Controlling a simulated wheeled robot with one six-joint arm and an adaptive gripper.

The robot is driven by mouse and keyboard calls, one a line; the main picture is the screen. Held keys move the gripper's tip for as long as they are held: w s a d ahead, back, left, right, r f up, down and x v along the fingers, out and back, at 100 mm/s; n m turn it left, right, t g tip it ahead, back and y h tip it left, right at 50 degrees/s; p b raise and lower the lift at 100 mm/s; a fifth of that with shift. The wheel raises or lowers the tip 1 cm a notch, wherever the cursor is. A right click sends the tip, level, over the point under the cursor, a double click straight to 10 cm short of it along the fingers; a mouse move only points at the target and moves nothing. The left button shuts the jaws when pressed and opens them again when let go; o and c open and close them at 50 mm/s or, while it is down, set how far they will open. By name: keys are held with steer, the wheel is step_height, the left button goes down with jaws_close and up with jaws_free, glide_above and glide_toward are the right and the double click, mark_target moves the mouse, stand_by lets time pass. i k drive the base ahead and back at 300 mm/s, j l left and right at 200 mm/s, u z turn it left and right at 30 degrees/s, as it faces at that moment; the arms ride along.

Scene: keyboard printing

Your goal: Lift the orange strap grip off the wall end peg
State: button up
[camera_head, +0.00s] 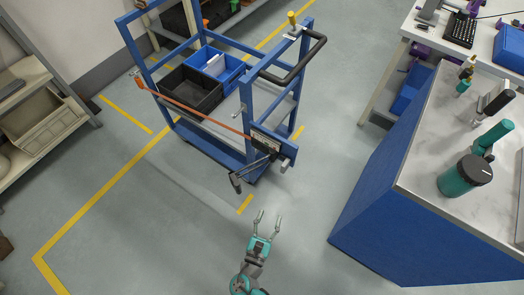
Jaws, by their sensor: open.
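The orange strap grip (139,84) is at the left end of the blue-framed cart (251,110), by a small peg on the corner post nearest the wall shelf. It appears to hang on that peg, but the contact is too small to make out. An orange strap (195,111) runs taut from it across the open side of the cart to a dark box (265,140) on the right post. My gripper (270,216) is open and empty, in front of the cart's right end and well apart from the grip.
The cart holds a black bin (190,91) and a blue bin (217,66). A dark handle (236,183) juts out at its right front. A wall shelf (45,125) stands at left, a blue-sided workbench (385,195) at right. The floor at front left is clear.

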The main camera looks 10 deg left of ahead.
mark_target(139, 80)
steer(key=u, duration=1.4)
